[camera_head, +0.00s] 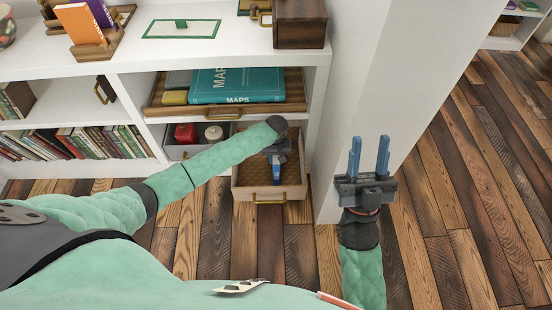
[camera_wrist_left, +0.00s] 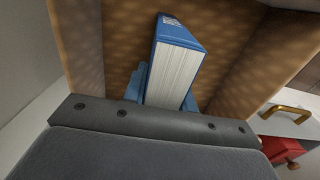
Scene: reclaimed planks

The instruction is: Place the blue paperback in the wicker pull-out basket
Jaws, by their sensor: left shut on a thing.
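The wicker pull-out basket (camera_head: 241,194) is pulled out at the bottom of the white shelf, with a brass handle on its front. My left gripper (camera_head: 274,160) points down into it and is shut on the blue paperback (camera_head: 271,184). In the left wrist view the blue paperback (camera_wrist_left: 178,68) stands between the blue fingers, pages facing the camera, with the basket's woven walls (camera_wrist_left: 252,62) on both sides. Whether the book touches the basket floor cannot be told. My right gripper (camera_head: 368,160) is open and empty, fingers apart, beside the shelf's white end panel.
A grey drawer with a red object (camera_head: 185,133) and a white round one (camera_head: 213,133) sits left of the basket. Above is a wooden tray (camera_head: 290,105) with a teal MAPS book (camera_head: 236,86). The plank floor (camera_head: 480,190) at right is clear.

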